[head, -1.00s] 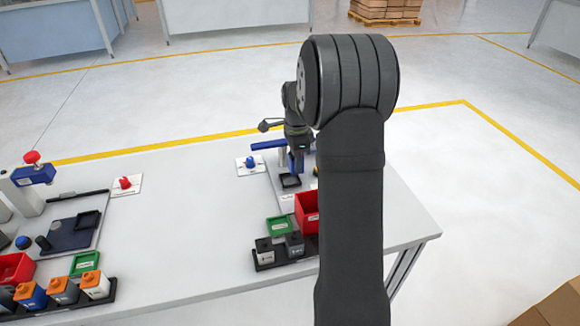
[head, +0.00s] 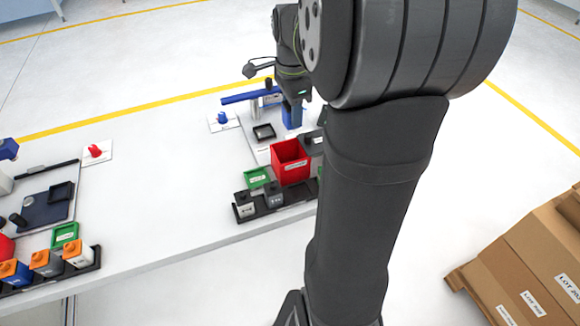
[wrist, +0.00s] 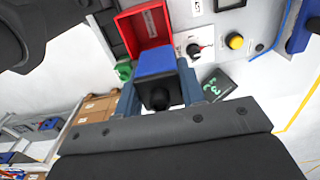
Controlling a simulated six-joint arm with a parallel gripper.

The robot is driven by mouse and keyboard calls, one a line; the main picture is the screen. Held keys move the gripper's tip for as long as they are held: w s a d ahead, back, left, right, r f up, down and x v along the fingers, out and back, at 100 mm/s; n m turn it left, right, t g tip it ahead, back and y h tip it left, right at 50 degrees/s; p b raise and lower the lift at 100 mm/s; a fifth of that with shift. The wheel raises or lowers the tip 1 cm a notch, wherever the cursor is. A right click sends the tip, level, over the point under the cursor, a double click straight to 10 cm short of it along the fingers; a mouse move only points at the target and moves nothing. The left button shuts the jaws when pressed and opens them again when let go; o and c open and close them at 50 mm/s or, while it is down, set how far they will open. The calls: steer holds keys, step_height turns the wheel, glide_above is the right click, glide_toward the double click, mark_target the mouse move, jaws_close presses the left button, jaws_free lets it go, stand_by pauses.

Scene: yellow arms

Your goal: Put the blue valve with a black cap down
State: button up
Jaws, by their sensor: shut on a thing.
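In the wrist view the blue valve (wrist: 155,63) shows its blue body and its black cap (wrist: 158,97), the cap turned toward the camera. My gripper (wrist: 157,88) is shut on it, one finger on each side. In the head view my gripper (head: 292,116) hangs over the right-hand station, behind the red bin. The blue part there cannot be told apart as finger or valve. What is under the valve is hidden.
The red bin (head: 290,162) is close to the valve. A black square tray (head: 263,132), a green tray (head: 257,178) and a rack (head: 285,207) with grey capped valves are nearby. The white table (head: 160,190) is clear between the stations.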

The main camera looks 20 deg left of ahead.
mark_target(290, 110)
steer(key=shift+s+d+r, duration=0.1)
steer(key=shift+s+d, duration=0.05)
steer(key=shift+s, duration=0.4)
steer(key=shift+s+d+r, duration=0.1)
steer(key=shift+s, duration=0.4)
step_height(290, 110, down, 10)
steer(key=shift+s+r, duration=0.1)
steer(key=shift+f, duration=0.4)
steer(key=shift+f, duration=0.2)
steer(key=o, duration=0.8)
step_height(290, 110, up, 13)
steer(key=shift+r, duration=0.1)
